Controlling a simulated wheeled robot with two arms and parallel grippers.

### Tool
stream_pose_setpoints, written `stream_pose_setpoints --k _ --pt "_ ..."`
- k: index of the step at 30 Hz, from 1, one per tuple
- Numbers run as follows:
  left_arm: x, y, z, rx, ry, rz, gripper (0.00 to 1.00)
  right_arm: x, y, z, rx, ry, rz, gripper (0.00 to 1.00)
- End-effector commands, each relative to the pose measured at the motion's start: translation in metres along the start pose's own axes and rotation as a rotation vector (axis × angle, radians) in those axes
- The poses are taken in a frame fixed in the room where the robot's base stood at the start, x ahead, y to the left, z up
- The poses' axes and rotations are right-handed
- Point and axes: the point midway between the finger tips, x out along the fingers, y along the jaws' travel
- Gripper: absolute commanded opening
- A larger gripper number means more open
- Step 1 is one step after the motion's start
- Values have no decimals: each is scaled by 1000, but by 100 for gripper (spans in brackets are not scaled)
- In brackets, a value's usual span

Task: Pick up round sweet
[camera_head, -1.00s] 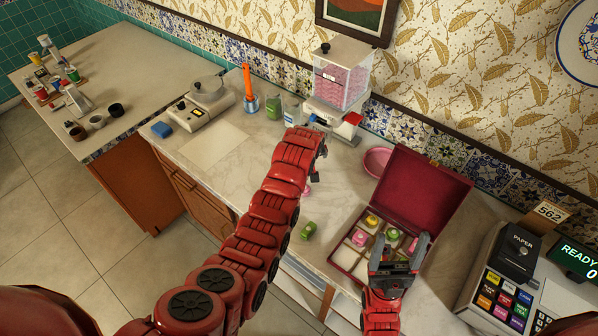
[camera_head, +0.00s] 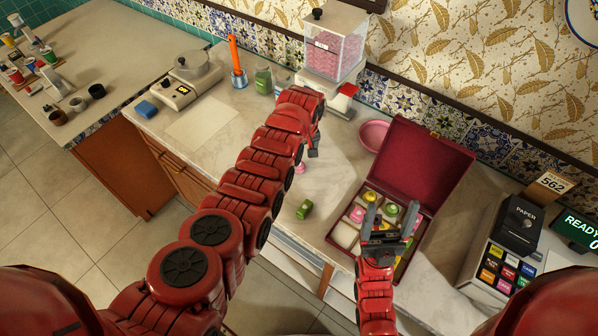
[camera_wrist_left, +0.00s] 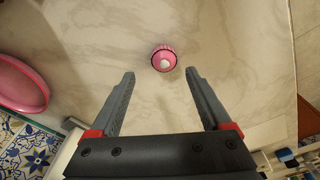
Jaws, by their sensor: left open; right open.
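A round pink sweet with a pale centre and dark rim (camera_wrist_left: 163,60) lies on the marble counter. It shows in the left wrist view just beyond my left gripper's open fingertips (camera_wrist_left: 160,75), roughly centred between them and not held. In the head view the pink sweet (camera_head: 299,168) is small, just below the end of my left arm, and my left gripper (camera_head: 313,148) is partly hidden by its own arm. My right gripper (camera_head: 391,208) is open and empty above the red box (camera_head: 425,165), which holds several coloured sweets (camera_head: 357,214).
A green sweet (camera_head: 304,209) lies on the counter left of the box. A pink bowl (camera_head: 374,135) and a dispenser with pink contents (camera_head: 334,50) stand behind.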

Motion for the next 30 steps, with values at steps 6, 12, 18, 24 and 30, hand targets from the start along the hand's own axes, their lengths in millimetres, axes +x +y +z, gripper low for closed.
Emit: stream_pose_setpoints --k 6,12,18,24,30 --pt "12 -1 0 0 -1 0 82 -9 0 2 0 0 0 76" --pt "42 -7 2 0 -1 -1 82 -28 -1 5 0 0 0 76" --pt "60 -6 1 0 2 2 82 -51 -2 9 0 0 0 76" --pt "58 -6 0 1 2 2 82 -49 -2 8 0 0 0 76" --pt "58 -6 1 1 1 1 53 -49 -2 8 0 0 0 76"
